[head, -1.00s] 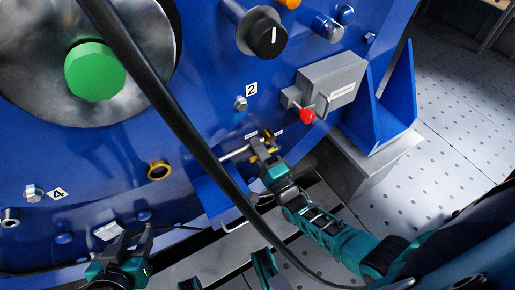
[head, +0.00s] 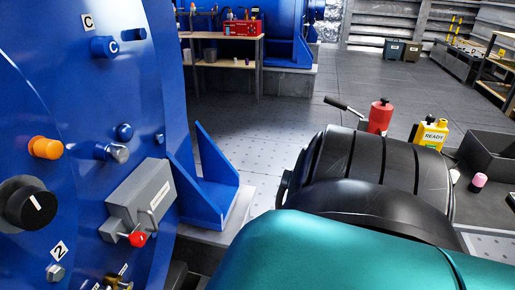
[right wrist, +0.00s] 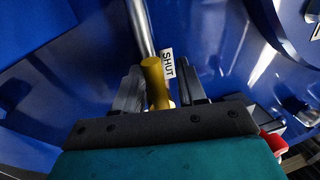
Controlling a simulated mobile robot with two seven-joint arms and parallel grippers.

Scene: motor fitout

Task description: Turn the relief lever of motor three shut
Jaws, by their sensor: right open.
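In the right wrist view, a steel lever rod (right wrist: 139,28) runs up from a brass-yellow valve piece (right wrist: 156,84). A white label reading SHUT (right wrist: 167,64) sits just right of the brass piece. My right gripper (right wrist: 158,78) is open, with one dark finger on each side of the brass piece; I cannot tell whether either finger touches it. In the head view, only a bit of brass fitting (head: 118,282) with small labels shows at the bottom edge, and the lever rod is out of frame. My left gripper is not in view.
The blue motor face (head: 85,150) fills the left of the head view. A grey box (head: 142,196) with a red knob (head: 137,239) juts out above the brass fitting. A blue bracket (head: 207,185) stands beside it. A red can (head: 380,116) and yellow READY object (head: 432,134) stand behind my arm.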

